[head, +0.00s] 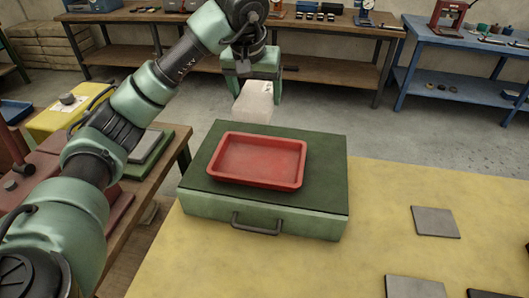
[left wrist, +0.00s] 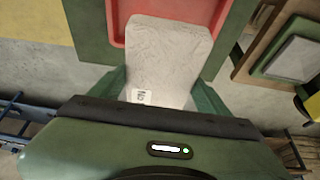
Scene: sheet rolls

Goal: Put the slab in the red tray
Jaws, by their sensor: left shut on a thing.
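The slab (head: 254,101) is a pale grey block, held by my left gripper (head: 258,88) above and just beyond the far edge of the red tray. In the left wrist view the slab (left wrist: 165,52) sits between the two green fingers, with a small white label near its gripped end. The red tray (head: 258,160) is empty and lies on a dark green case (head: 325,180) with a handle. Part of the tray rim (left wrist: 118,20) shows beyond the slab in the left wrist view. My right gripper is out of view.
The case stands on a yellow table (head: 300,270), with flat grey plates (head: 435,222) at the right. A wooden side table at left holds a grey plate on a green base (head: 145,150). Workbenches (head: 330,60) stand behind, across open floor.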

